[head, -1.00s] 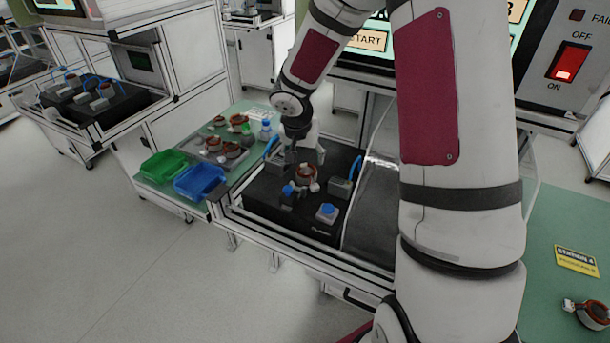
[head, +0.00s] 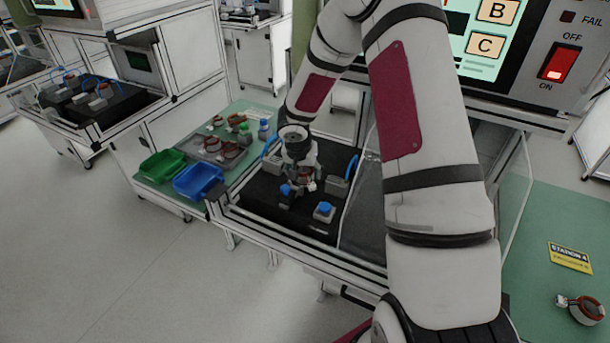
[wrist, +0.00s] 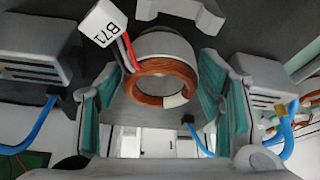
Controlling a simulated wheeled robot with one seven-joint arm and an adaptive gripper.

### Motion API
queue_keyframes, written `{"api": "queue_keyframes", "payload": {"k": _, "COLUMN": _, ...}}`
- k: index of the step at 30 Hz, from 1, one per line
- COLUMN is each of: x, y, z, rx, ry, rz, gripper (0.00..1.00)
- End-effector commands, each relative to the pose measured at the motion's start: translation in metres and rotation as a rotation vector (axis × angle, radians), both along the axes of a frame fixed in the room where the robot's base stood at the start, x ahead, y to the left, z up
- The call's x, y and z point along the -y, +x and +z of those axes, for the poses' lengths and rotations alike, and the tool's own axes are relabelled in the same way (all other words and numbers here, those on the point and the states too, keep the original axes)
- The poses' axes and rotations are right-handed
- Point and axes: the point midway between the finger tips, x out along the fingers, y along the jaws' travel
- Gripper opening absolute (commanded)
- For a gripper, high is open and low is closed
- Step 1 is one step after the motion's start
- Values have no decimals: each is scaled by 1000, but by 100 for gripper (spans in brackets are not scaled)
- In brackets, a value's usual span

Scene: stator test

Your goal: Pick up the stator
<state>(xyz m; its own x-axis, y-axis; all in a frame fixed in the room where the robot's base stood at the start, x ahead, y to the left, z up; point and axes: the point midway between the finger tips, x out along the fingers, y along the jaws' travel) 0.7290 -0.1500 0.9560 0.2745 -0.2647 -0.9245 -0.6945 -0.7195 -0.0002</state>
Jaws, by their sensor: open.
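A stator (wrist: 162,80), a pale ring with copper windings, sits on the black test fixture (head: 262,190). A white connector marked B71 (wrist: 103,24) hangs on its red and black wires. My gripper (wrist: 163,108) is open, with one teal-padded finger on each side of the stator and gaps visible between pads and ring. In the head view my gripper (head: 302,172) is low over the fixture and hides most of the stator (head: 306,176).
Green (head: 163,165) and blue (head: 200,181) bins stand on the left bench, near a tray (head: 207,157) of other stators. Another stator (head: 585,308) lies on the right bench.

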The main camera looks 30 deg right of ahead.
Motion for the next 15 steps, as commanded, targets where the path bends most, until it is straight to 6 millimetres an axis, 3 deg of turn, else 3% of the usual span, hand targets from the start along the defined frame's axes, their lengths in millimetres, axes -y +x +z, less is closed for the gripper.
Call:
{"api": "queue_keyframes", "payload": {"k": 4, "x": 0, "y": 0, "z": 0, "rx": 0, "ry": 0, "rz": 0, "gripper": 59}}
{"api": "queue_keyframes", "payload": {"k": 9, "x": 0, "y": 0, "z": 0, "rx": 0, "ry": 0, "rz": 0, "gripper": 20}}
{"api": "queue_keyframes", "payload": {"k": 11, "x": 0, "y": 0, "z": 1, "rx": 1, "ry": -1, "rz": 0, "gripper": 10}}
{"api": "queue_keyframes", "payload": {"k": 15, "x": 0, "y": 0, "z": 1, "rx": 1, "ry": -1, "rz": 0, "gripper": 9}}
